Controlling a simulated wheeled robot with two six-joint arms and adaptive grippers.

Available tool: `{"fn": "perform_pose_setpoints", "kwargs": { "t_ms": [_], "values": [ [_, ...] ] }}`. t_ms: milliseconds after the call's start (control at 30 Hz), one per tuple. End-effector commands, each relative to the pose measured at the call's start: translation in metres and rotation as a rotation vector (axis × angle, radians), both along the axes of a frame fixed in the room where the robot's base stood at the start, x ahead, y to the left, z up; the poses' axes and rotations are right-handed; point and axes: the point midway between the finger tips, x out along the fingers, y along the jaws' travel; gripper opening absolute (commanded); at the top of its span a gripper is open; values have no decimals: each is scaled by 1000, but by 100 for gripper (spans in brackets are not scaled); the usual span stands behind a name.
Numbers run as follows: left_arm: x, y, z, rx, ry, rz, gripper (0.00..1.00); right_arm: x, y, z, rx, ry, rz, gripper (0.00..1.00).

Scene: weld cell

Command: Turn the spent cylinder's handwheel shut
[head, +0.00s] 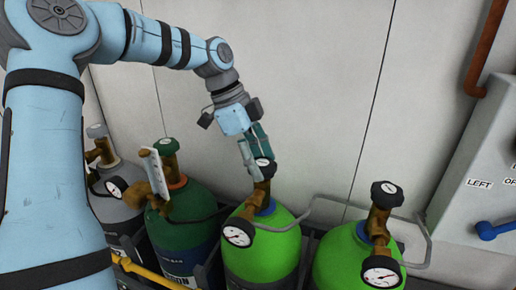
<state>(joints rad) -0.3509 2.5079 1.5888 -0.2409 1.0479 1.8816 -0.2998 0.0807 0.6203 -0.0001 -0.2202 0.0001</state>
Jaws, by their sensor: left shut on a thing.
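My left gripper (256,160) comes down from above and is shut on the black handwheel (264,169) of the middle light-green cylinder (262,252). The fingers partly hide the handwheel. This cylinder has a brass valve (257,196) and a round white gauge (238,232). A second light-green cylinder (338,258) stands to its right, with a black handwheel (386,194) on top and a gauge (381,277) in front. The gauge readings are too small to tell which cylinder is spent. My right gripper is not in view.
A dark-green cylinder (183,215) with a green handwheel (164,147) and a grey cylinder (112,205) stand to the left. A light tag (155,172) stands by the dark-green one. A grey panel (470,215) with a blue lever (497,229) is at right. The wall is close behind.

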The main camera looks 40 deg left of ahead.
Motion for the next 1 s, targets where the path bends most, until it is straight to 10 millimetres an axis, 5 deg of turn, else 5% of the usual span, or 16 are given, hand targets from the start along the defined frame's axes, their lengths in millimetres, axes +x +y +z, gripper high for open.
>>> {"fn": "perform_pose_setpoints", "kwargs": {
  "t_ms": [200,233,333,700,1000],
  "values": [
    [2,1,0,3,-13,3,21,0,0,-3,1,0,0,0],
    [3,1,0,3,-13,3,54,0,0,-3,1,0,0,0],
    [2,1,0,3,-12,4,69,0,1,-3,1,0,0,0],
    [2,3,5,3,-13,5,69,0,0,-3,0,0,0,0],
    [-11,28,73,4,-16,8,69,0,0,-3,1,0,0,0]
  ]
}}
